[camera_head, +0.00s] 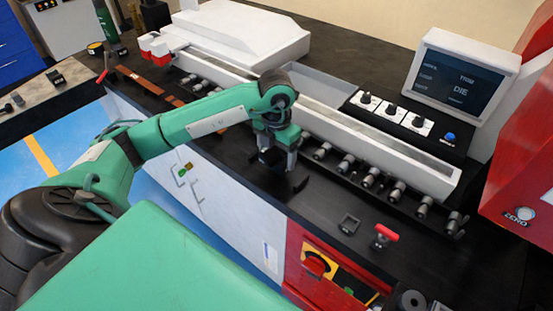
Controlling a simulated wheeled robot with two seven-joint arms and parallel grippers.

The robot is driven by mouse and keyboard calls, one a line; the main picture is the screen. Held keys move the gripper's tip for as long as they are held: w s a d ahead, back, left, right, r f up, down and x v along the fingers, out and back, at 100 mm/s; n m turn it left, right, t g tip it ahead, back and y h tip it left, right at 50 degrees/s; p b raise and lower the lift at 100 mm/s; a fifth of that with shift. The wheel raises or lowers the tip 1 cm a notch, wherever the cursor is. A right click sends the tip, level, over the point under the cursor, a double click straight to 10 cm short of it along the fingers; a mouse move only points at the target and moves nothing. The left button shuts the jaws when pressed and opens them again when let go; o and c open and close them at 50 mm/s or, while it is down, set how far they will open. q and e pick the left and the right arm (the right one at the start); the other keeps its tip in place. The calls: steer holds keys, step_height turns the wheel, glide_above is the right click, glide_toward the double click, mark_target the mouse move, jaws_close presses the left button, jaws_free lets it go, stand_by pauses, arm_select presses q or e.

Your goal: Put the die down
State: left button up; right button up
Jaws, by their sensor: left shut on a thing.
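My left gripper (276,158) points down over the black worktop of the bender, in front of the long white rail. It is shut on a small dark block, the die (271,157), which shows only partly between the fingers. The die is dark against the dark top, so I cannot tell whether it touches the surface. A flat black piece (298,184) shows just below and to the right of the fingertips. My right gripper is not in view.
A row of several grey cylindrical pieces (370,178) runs along the white rail (380,147). A small dark square holder (349,224) and a red-handled part (383,235) are on the worktop to the right. A screen (460,80) and knobs stand behind. Black worktop is clear around the gripper's front.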

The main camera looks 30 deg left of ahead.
mark_target(277, 163)
arm_select(q)
step_height(277, 163, down, 3)
steer(key=shift+r+p, duration=0.1)
steer(key=shift+p, duration=0.25)
steer(key=shift+f, duration=0.25)
steer(key=o, duration=1.8)
steer(key=shift+c, duration=0.2)
steer(key=shift+r, duration=0.25)
step_height(277, 163, up, 12)
steer(key=b, duration=0.3)
steer(key=shift+f, duration=0.15)
